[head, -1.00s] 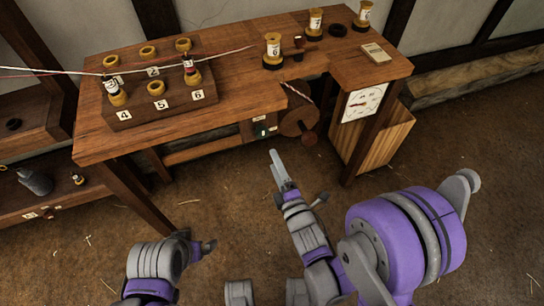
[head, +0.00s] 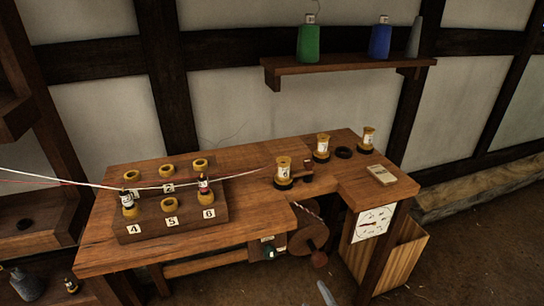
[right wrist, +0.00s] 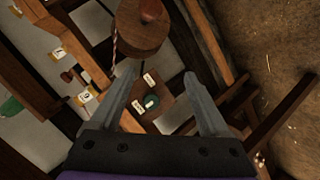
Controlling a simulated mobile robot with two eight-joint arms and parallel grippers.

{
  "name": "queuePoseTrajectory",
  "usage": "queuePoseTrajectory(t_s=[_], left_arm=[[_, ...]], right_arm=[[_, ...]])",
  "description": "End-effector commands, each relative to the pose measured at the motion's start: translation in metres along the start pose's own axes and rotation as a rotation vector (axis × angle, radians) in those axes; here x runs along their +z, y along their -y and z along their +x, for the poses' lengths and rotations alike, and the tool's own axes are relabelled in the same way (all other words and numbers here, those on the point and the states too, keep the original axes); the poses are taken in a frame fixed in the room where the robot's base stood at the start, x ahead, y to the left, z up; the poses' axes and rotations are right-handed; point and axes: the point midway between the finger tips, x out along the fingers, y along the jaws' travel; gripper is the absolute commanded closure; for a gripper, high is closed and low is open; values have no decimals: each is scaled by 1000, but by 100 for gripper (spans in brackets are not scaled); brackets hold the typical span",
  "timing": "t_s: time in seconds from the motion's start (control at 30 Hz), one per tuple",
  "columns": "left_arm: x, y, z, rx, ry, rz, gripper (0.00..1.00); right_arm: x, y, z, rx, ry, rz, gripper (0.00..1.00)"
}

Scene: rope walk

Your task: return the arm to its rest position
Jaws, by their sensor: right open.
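My right gripper (right wrist: 160,74) is open in the right wrist view, with its two grey fingers apart and nothing between them. Beyond the fingers are the round wooden drum (right wrist: 142,28) and a small box with a green knob (right wrist: 152,101) under the workbench. In the head view only a grey tip of my right gripper (head: 326,293) shows at the bottom edge, in front of the workbench (head: 240,212). The rest of that arm is out of the picture. My left gripper is not in view.
A block (head: 172,216) with numbered cups holds two bobbins with red and white strands leading off left. Several yellow spools, including spool 6 (head: 284,168), stand on the bench. A dial (head: 374,222) hangs at its right. A wall shelf (head: 345,68) carries coloured cones.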

Motion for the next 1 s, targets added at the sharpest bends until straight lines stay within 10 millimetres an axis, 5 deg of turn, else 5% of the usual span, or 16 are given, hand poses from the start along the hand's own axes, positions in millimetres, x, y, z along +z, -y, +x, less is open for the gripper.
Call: queuePoseTrajectory(t_s=[0.3,0.63,1.0], left_arm=[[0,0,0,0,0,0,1],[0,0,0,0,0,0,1],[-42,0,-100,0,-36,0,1]], right_arm=[[62,19,-88,-208,395,624,21],[88,52,-172,-270,710,1031,21],[32,-30,-217,-251,668,1025,21]])
